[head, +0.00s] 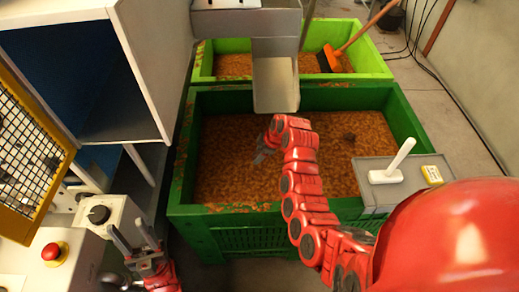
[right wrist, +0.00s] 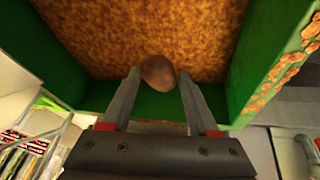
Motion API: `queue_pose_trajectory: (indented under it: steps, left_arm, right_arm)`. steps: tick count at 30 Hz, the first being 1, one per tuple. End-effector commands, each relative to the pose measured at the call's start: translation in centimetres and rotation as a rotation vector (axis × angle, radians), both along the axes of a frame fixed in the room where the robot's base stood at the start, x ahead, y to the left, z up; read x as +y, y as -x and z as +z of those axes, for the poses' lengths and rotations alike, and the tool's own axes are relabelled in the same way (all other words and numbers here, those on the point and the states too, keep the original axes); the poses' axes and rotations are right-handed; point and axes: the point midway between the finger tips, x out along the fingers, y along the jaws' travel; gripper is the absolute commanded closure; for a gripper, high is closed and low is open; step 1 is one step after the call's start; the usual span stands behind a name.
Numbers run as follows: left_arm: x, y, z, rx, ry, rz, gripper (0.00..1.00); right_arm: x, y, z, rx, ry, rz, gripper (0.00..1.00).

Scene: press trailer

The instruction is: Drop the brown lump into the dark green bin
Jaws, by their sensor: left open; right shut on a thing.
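The dark green bin (head: 198,215) stands in the middle of the head view, filled with orange-brown granular stuff. Its inner walls also show in the right wrist view (right wrist: 268,50). My right gripper (head: 263,152) hangs over the left part of the bin. In the right wrist view it is shut on the brown lump (right wrist: 158,73), a smooth rounded piece between the fingertips, with the bin's contents behind it. I cannot make the lump out in the head view. My left gripper (head: 134,243) is open and empty, left of the bin near the machine controls.
A light green bin (head: 372,62) with an orange broom (head: 328,58) stands behind. A metal chute (head: 275,82) reaches over the back rim. A grey box with a white lever (head: 400,160) sits at the right rim. A red button (head: 52,252) is at left. A dark clump (head: 349,137) lies in the bin.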

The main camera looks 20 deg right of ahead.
Motion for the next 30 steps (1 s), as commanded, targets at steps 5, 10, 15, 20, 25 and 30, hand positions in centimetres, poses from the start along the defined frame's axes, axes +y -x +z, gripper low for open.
queue_pose_trajectory:
  steps: [5,10,15,20,25,30]
  left_arm:
    - [0.0,0.0,0.0,0.000,0.000,0.000,0.50]
    - [0.0,0.0,0.0,0.000,0.000,0.000,0.50]
    - [0.0,0.0,0.0,0.000,0.000,0.000,0.50]
    - [0.0,0.0,0.0,0.000,0.000,0.000,0.50]
    - [0.0,0.0,-0.1,0.000,0.000,0.000,0.50]
    - [0.0,0.0,-0.7,0.000,0.000,0.000,0.50]
  right_arm:
    - [0.0,0.0,-0.1,-0.001,0.000,0.000,0.94]
    - [0.0,0.0,-0.1,-0.001,0.000,0.000,0.32]
    - [0.0,0.0,-0.1,-0.001,0.000,0.000,0.05]
    - [0.0,0.0,-0.1,0.000,0.000,0.000,0.05]
    - [-0.1,0.0,0.0,-0.001,0.000,0.000,0.05]
    - [-0.5,0.3,1.2,-0.006,0.002,-0.003,0.05]
